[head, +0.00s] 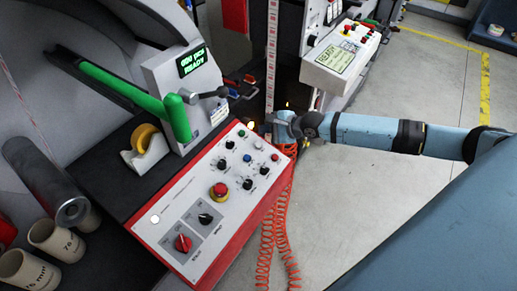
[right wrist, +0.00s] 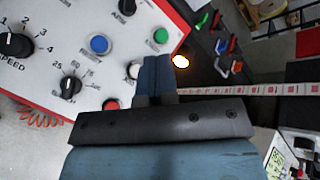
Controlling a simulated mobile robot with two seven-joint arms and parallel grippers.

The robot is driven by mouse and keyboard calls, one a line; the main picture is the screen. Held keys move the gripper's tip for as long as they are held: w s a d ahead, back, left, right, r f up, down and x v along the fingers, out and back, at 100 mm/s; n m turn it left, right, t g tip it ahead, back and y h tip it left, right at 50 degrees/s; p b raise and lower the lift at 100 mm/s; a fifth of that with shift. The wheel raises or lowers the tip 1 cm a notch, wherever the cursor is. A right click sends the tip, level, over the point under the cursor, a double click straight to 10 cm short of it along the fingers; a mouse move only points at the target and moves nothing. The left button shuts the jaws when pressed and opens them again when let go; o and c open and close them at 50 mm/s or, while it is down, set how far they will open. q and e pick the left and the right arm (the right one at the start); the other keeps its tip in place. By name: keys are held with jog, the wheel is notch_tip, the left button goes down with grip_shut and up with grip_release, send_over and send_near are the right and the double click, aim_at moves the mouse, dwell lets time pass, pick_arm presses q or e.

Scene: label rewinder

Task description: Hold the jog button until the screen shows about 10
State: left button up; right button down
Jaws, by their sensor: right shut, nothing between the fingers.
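The screen (head: 192,62) on the grey housing shows green text, which looks like "000 PCS" over "READY". The control panel (head: 175,205) has a blue button (head: 247,158), also in the right wrist view (right wrist: 99,44), a green button (right wrist: 161,35) and a red button (right wrist: 111,104). My right gripper (head: 267,127) is at the panel's far right end. My left gripper is not in view.
A red emergency stop (head: 219,190), a red rotary switch (head: 183,243) and several black knobs sit on the panel. The floor at right is open.

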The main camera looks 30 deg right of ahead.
aim_at(258, 145)
jog(key=f+b, duration=0.1)
jog(key=f, duration=0.1)
jog(key=w+f+b, duration=0.1)
jog(key=f+b, duration=0.1)
jog(key=shift+a, duration=0.2)
jog(key=shift+w+a+f+b, duration=0.1)
jog(key=shift+w+f+b, duration=0.15)
jog(key=shift+f+b, duration=0.45)
jog(key=shift+f, duration=0.25)
dwell(1.0)
jog(key=shift+w+f, duration=0.1)
jog(key=shift+f, duration=0.2)
